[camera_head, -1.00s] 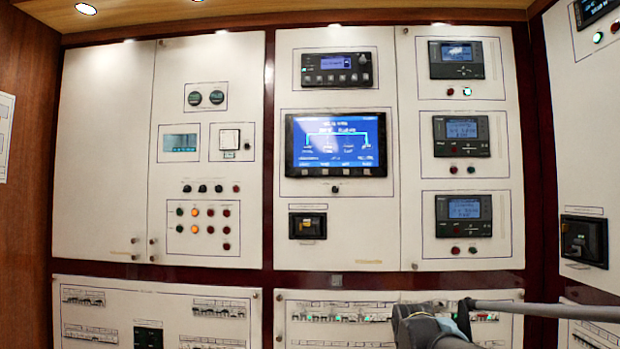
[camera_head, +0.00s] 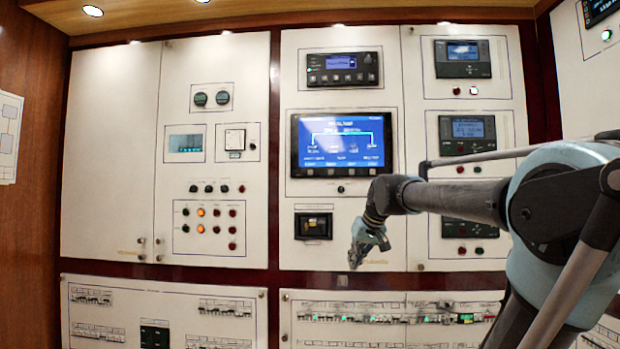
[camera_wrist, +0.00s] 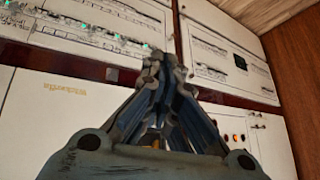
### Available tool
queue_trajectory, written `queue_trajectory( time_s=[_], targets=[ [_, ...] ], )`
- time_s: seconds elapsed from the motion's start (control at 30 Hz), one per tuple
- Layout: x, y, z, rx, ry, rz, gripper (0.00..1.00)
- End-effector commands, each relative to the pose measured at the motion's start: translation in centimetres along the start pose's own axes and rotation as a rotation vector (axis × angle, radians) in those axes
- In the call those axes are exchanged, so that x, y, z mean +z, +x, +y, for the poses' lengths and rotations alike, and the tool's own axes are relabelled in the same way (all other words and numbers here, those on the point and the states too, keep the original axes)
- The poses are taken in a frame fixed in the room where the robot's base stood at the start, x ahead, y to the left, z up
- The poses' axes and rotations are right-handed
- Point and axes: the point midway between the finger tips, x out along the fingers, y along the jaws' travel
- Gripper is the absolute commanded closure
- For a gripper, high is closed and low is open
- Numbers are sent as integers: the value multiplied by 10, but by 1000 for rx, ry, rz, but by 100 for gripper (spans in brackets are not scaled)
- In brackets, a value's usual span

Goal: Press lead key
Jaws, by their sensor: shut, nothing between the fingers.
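My gripper (camera_head: 356,258) is shut and empty. In the head view it hangs in front of the middle panel, right of the small black socket unit (camera_head: 313,225) and below the large blue display (camera_head: 341,145). In the wrist view its closed fingers (camera_wrist: 165,65) point toward the cabinet, with nothing between them. I cannot tell which control is the lead key, as the labels are too small to read. Keys show on the black controller (camera_head: 345,69) above the blue display. A group of round buttons and lamps (camera_head: 209,225) is on the left panel, well apart from my gripper.
Lower panels (camera_head: 390,318) carry rows of breakers. On the right, relay units (camera_head: 463,58) stand in a column, the lower ones partly hidden by my arm. A wooden wall (camera_head: 38,180) bounds the left side. Free room lies before the plain left door (camera_head: 108,150).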

Motion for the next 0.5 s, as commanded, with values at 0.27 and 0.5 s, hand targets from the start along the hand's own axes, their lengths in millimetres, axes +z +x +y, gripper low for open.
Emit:
queue_trajectory(
  time_s=[0.27,0.5],
  targets=[
    [-152,-32,-44,-84,-52,159,100],
    [-272,-58,-86,-145,-80,300,100]
  ],
)
